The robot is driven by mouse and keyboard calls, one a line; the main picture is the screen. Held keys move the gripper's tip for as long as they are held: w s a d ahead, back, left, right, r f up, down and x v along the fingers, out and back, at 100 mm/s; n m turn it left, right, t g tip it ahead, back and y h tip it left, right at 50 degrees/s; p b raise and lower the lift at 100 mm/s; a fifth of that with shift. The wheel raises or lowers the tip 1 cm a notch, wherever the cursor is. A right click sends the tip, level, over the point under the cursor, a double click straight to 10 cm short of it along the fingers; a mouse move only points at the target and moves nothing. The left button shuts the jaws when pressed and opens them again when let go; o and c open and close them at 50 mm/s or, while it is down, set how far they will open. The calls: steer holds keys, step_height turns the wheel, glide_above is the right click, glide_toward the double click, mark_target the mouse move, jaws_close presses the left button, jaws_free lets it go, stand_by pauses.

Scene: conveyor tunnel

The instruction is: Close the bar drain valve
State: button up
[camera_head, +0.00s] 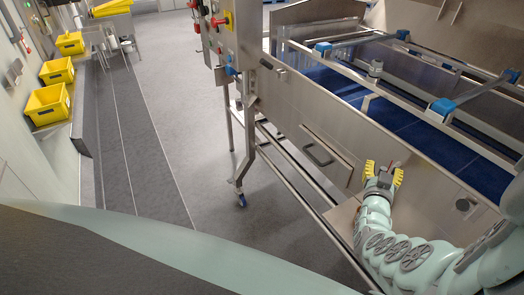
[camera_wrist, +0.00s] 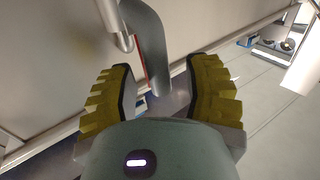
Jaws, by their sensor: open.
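My gripper (camera_head: 383,173) is at the steel side panel of the conveyor machine in the head view, its yellow ridged fingers spread apart. In the wrist view my gripper (camera_wrist: 160,88) is open, with one finger on each side of the gap. A smooth grey bent bar (camera_wrist: 152,45), likely the bar drain valve's handle, comes down from the top into the gap between the fingers. A short metal stub lies beside its upper left. I cannot tell whether either finger touches the bar. In the head view the valve is small and mostly hidden by my gripper.
The steel side panel (camera_head: 300,115) has a dark handle (camera_head: 318,153) left of my gripper. Frame rails run below. The blue conveyor belt (camera_head: 395,118) lies above. Grey floor (camera_head: 170,110) is clear at left, beside yellow bins (camera_head: 48,103).

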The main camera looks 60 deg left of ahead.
steer(key=shift+c, duration=0.2)
jaws_close()
stand_by(0.4)
